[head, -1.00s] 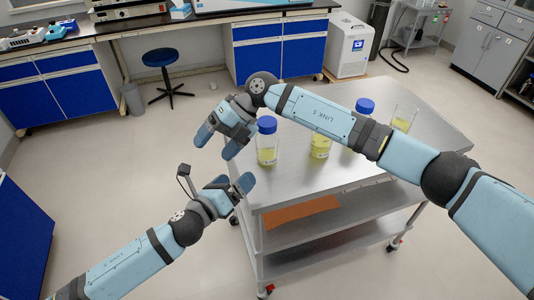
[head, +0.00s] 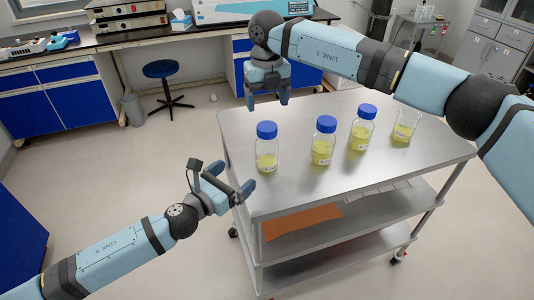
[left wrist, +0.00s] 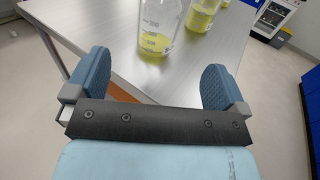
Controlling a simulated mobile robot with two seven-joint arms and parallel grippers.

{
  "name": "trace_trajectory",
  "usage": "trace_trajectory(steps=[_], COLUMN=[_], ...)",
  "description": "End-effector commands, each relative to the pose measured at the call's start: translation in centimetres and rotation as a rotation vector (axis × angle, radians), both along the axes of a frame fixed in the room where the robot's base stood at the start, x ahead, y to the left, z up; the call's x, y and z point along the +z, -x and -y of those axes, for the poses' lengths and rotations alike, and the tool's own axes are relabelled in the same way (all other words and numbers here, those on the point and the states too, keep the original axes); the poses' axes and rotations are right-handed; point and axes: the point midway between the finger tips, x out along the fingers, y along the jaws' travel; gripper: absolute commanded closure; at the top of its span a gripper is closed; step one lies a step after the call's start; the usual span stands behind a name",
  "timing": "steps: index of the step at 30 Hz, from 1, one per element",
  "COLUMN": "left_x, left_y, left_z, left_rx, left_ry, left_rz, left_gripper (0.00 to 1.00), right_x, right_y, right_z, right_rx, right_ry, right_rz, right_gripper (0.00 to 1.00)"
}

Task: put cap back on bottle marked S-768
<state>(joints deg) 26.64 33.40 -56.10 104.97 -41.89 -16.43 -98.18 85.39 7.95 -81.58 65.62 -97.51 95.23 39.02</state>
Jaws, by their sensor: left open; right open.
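Three clear glass bottles with yellow liquid and blue caps on top stand upright on the steel cart: a left bottle (head: 267,152), a middle bottle (head: 323,145) and a right bottle (head: 361,130). Their labels are too small to read. My left gripper (head: 232,182) is open and empty, off the cart's left edge, near the left bottle. In the left wrist view one bottle (left wrist: 157,30) stands beyond the open fingers, its top cut off. My right gripper (head: 268,102) is open and empty, pointing down above and behind the left bottle, apart from its cap.
The cart top (head: 300,187) has bare metal in front of the bottles. An orange sheet (head: 300,218) lies on the shelf below. A blue stool (head: 162,70) and lab benches stand behind.

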Motion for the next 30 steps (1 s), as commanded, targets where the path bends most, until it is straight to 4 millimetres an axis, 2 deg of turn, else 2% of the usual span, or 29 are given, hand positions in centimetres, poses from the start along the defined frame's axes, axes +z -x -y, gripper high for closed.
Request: trace_trajectory(steps=[7, 21, 30], left_x=[0.1, 0.1, 0.0], left_y=[-1.8, -8.8, -10.8], left_z=[1.5, 7.0, 8.5], left_rx=[-0.001, 0.000, 0.000], left_ry=[0.002, 0.003, 0.001], left_rz=[0.001, -0.001, 0.000], left_gripper=[0.00, 0.00, 0.00], right_x=[0.0, 0.0, 0.0], right_y=[0.0, 0.0, 0.0], right_z=[0.0, 0.0, 0.0], right_rx=[0.001, 0.001, 0.001], right_ry=[-0.001, -0.002, -0.002], right_rz=[0.000, -0.001, -0.001], right_gripper=[0.23, 0.23, 0.23])
